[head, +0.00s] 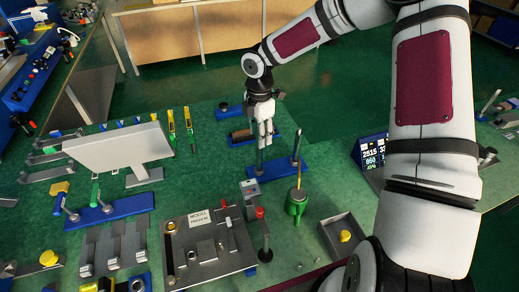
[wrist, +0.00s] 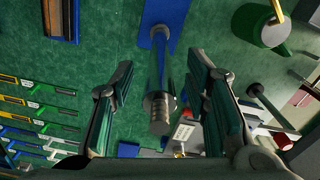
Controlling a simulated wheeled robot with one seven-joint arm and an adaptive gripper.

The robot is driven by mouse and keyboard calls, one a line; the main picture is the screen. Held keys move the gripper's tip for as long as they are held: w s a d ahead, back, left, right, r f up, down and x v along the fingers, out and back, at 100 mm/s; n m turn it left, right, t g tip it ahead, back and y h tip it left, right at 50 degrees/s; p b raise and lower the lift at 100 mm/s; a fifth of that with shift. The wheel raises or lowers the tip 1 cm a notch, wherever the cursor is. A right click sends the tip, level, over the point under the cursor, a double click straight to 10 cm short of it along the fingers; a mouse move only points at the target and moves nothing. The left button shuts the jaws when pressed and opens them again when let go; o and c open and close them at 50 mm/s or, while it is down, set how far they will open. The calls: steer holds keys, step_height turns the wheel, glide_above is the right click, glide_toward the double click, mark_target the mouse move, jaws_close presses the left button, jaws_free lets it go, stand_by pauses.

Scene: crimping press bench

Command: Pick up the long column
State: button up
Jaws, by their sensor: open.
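An upright metal column (wrist: 158,108) with a ridged top end stands between my open fingers in the wrist view, with a visible gap to each side. It rises from a blue base plate (wrist: 154,30), which also shows in the head view (head: 280,173). My gripper (head: 264,136) points down over the left part of that plate in the head view, and its fingers hide the column's upper part. I cannot tell from the head view which column is longer.
A grey tray (head: 330,243) with a yellow piece is at front right, and a grey press plate (head: 190,250) at front. A display panel (head: 122,147) stands left. Bare green bench lies left of the plate.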

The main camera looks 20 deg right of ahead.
steer(key=shift+c, duration=0.6)
jaws_close()
